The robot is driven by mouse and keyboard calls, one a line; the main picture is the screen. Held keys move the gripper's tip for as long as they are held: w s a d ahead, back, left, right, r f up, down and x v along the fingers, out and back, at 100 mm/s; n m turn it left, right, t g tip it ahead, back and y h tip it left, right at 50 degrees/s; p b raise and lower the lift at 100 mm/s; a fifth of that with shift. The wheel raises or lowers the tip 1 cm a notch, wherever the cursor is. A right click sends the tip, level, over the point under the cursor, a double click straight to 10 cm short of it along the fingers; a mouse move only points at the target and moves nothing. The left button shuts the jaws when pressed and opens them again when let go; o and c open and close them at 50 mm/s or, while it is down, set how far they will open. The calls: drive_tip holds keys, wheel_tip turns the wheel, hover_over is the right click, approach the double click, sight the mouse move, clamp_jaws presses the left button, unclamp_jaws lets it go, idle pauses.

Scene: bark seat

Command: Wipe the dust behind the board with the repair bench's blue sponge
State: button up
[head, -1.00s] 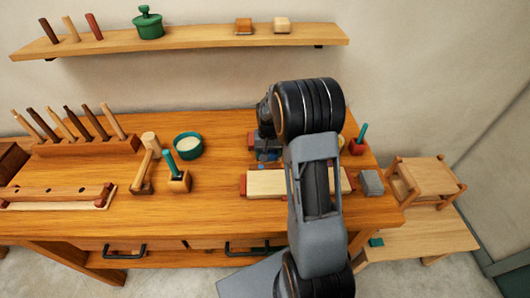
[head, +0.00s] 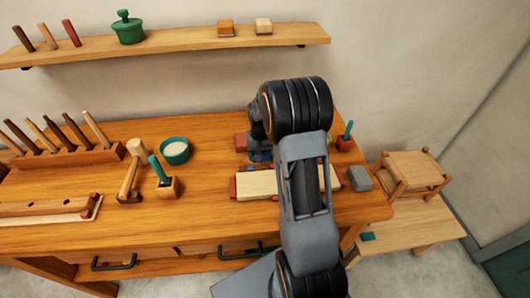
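A pale board (head: 257,184) with red end blocks lies near the front right of the wooden bench (head: 215,215). My arm crosses over it and hides its middle. My gripper (head: 260,152) is low over the bench behind the board, mostly hidden by my own wrist. Dark blue bits show there, but I cannot tell whether they are a sponge or gripper parts. Whether the fingers are open or shut is hidden. No dust can be made out. A grey-blue block (head: 359,179) sits right of the board.
A red block (head: 241,142) sits left of my gripper, a red holder with a teal handle (head: 345,143) to its right. A teal bowl (head: 175,151), mallet (head: 130,179) and tool rack (head: 70,162) stand left. A low table (head: 420,222) with a stool (head: 412,172) is at right.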

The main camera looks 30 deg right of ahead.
sight(253, 153)
drive_tip(key=shift+w+a+f, duration=0.1)
drive_tip(key=shift+w+a, duration=0.2)
drive_tip(key=shift+a, duration=0.4)
drive_tip(key=shift+w+a, duration=0.25)
drive_tip(key=shift+a, duration=0.45)
drive_tip(key=shift+d, duration=0.1)
drive_tip(key=shift+s+d, duration=0.3)
drive_tip(key=shift+d, duration=0.4)
drive_tip(key=shift+s+d, duration=0.35)
drive_tip(key=shift+d, duration=0.4)
drive_tip(key=shift+s+d, duration=0.3)
drive_tip(key=shift+d, duration=0.4)
drive_tip(key=shift+w+a, duration=0.3)
drive_tip(key=shift+a, duration=0.45)
drive_tip(key=shift+w+a, duration=0.3)
drive_tip(key=shift+a, duration=0.45)
drive_tip(key=shift+w+a, duration=0.3)
drive_tip(key=shift+a, duration=0.45)
drive_tip(key=shift+s+d, duration=0.3)
drive_tip(key=shift+d, duration=0.45)
drive_tip(key=shift+s+d, duration=0.35)
drive_tip(key=shift+d, duration=0.4)
drive_tip(key=shift+s+d, duration=0.3)
drive_tip(key=shift+d, duration=0.45)
drive_tip(key=shift+w+a, duration=0.35)
drive_tip(key=shift+a, duration=0.4)
drive_tip(key=shift+w+a, duration=0.35)
drive_tip(key=shift+a, duration=0.4)
drive_tip(key=shift+w+a, duration=0.35)
drive_tip(key=shift+a, duration=0.4)
